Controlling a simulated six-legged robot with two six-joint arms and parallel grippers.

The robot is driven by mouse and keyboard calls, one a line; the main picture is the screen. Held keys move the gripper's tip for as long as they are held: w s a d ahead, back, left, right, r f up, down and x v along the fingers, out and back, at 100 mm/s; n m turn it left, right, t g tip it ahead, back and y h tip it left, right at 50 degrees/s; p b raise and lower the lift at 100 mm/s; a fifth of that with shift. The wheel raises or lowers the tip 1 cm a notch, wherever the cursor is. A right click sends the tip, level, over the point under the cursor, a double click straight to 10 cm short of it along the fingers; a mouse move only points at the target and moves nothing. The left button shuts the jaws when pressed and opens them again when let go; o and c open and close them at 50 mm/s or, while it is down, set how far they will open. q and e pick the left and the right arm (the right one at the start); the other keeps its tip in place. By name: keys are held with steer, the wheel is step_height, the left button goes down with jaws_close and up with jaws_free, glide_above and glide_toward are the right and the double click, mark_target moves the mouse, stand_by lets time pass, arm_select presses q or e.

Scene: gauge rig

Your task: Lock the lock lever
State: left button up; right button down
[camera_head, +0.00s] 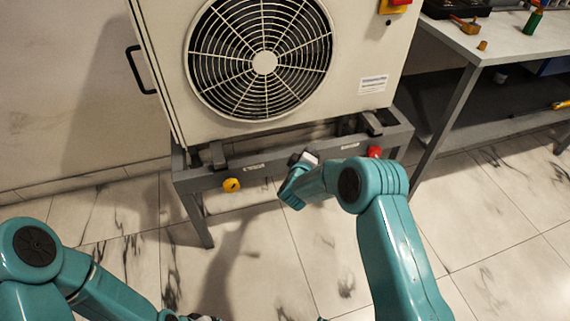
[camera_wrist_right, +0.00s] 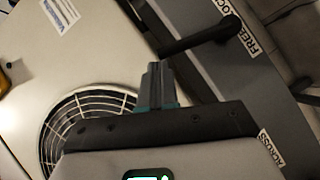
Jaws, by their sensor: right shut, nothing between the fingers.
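A dark bar on the grey stand's front rail looks like the lock lever (camera_head: 373,122), but I cannot be sure. In the right wrist view this dark bar (camera_wrist_right: 195,40) runs from the rail beside a label, partly readable as FREE and LOCK. My right gripper (camera_head: 304,158) is at the front rail between the two labels. In the wrist view its fingers (camera_wrist_right: 155,72) are together and empty, pointing toward the bar's free end; contact cannot be judged. My left gripper (camera_head: 192,317) barely shows at the bottom edge, its jaws unclear.
The stand (camera_head: 200,180) carries a cabinet with a round fan grille (camera_head: 264,63). A yellow knob (camera_head: 232,185) and a red knob (camera_head: 375,151) are on the front rail. A workbench (camera_head: 478,45) stands at right. The tiled floor in front is clear.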

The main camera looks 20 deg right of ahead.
steer(key=d, duration=0.1)
steer(key=d+m+y, duration=0.1)
steer(key=d, duration=0.1)
steer(key=d+m+g+y+p, duration=0.1)
steer(key=shift+d+f, duration=0.2)
steer(key=shift+f, duration=0.2)
steer(key=shift+d, duration=0.1)
stand_by(0.5)
steer(key=shift+r, duration=0.15)
